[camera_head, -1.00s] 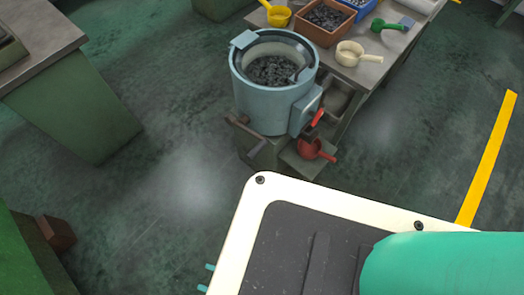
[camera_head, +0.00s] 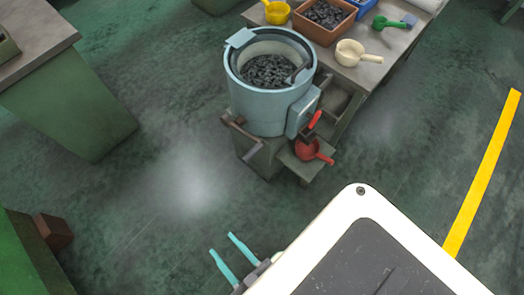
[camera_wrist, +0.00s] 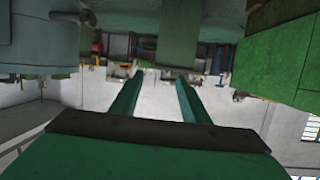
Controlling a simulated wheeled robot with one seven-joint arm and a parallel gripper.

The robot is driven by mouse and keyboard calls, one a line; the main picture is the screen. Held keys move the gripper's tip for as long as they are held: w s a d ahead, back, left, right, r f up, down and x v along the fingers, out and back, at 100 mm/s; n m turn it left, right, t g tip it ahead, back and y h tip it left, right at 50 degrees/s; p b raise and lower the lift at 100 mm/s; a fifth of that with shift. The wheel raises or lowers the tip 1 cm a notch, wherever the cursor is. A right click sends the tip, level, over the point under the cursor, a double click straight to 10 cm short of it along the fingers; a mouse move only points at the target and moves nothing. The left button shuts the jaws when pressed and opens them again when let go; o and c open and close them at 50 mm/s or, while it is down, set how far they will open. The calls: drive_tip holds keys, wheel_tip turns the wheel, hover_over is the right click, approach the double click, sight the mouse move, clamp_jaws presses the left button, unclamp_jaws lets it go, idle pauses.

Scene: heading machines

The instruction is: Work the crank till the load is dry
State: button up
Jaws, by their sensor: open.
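A pale blue round drum machine (camera_head: 268,108) stands on a green base in the head view. Its open top holds a load of dark small pieces (camera_head: 268,71). A brownish crank (camera_head: 238,132) sticks out at the drum's lower left side, with its handle pointing down and right. My gripper (camera_head: 221,243) is in front of the machine, below and left of the crank in the picture and well apart from it. Its two teal fingers are open and empty. They also show in the wrist view (camera_wrist: 158,82), spread apart with nothing between them.
A red scoop (camera_head: 311,151) rests on a low shelf at the machine's right. The table behind carries a brown bin (camera_head: 316,38) of dark pieces, a cream scoop (camera_head: 354,53) and a yellow scoop (camera_head: 275,12). A green cabinet (camera_head: 75,100) stands left. Floor between is clear.

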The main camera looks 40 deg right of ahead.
drive_tip(key=w+f+m+g+h, duration=0.1)
drive_tip(key=w+f+g, duration=0.1)
drive_tip(key=f, duration=0.7)
drive_tip(key=w+f+m+g, duration=0.1)
drive_tip(key=w+f+g, duration=0.1)
drive_tip(key=f, duration=0.7)
drive_tip(key=m+g+h, duration=1)
drive_tip(key=m+h, duration=0.4)
drive_tip(key=h, duration=0.3)
approach(251, 154)
drive_tip(key=f, duration=0.1)
drive_tip(key=d, duration=1)
drive_tip(key=shift+w+d+f, duration=0.3)
drive_tip(key=shift+w, duration=0.1)
drive_tip(key=shift+c, duration=0.4)
clamp_jaws()
